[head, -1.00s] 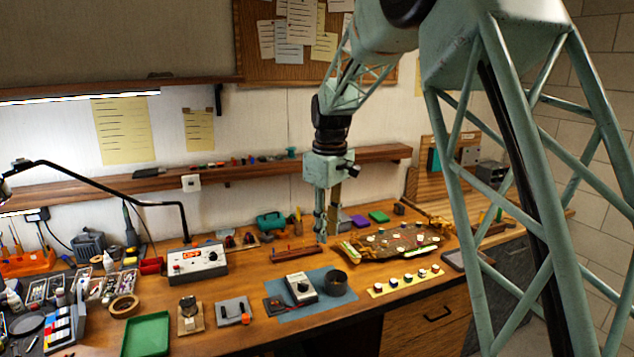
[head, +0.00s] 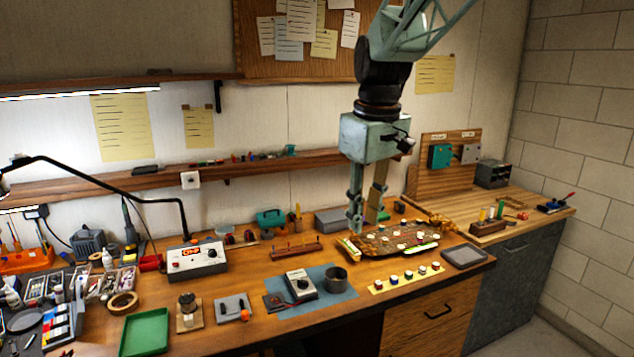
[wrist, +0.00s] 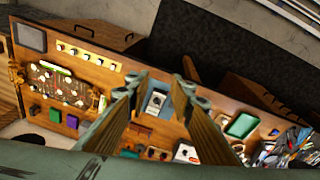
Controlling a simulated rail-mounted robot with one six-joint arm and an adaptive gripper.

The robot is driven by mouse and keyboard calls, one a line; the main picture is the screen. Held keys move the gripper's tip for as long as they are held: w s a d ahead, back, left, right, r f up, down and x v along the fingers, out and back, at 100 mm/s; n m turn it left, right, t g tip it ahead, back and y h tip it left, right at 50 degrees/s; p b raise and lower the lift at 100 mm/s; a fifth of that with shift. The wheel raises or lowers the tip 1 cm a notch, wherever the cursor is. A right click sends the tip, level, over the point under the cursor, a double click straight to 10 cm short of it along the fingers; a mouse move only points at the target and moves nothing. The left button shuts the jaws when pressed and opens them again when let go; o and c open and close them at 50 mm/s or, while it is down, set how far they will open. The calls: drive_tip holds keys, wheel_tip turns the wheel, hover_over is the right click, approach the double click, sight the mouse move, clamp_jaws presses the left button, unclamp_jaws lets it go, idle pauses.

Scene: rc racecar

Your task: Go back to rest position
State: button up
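My gripper (head: 363,226) hangs pointing down in front of the back shelf, above the workbench (head: 262,336). In the head view its fingertips overlap the left end of the brown board with small parts (head: 395,242). In the wrist view the two fingers of my gripper (wrist: 157,88) stand apart with nothing between them. The bench below shows through the gap. The green arm links above it run up out of the head view.
A meter (head: 301,284) and a dark cup (head: 336,278) stand on a blue mat. A control box (head: 196,262), a green tray (head: 145,333) and a lamp (head: 110,188) are to the left. A shelf (head: 240,168) runs along the wall. The air above the right bench is clear.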

drive_tip(key=s+d+r+m+t+b, duration=0.1)
drive_tip(key=s+d+m, duration=0.25)
drive_tip(key=s, duration=1.15)
drive_tip(key=s+d+r+m+t+b, duration=0.15)
drive_tip(key=s+d, duration=0.35)
drive_tip(key=s, duration=1)
drive_tip(key=s+d+f+m, duration=0.1)
drive_tip(key=s+f, duration=0.4)
drive_tip(key=s, duration=0.6)
drive_tip(key=shift+d+m+b, duration=0.35)
drive_tip(key=shift+d+m, duration=0.05)
drive_tip(key=shift+m, duration=0.1)
drive_tip(key=shift+w, duration=0.1)
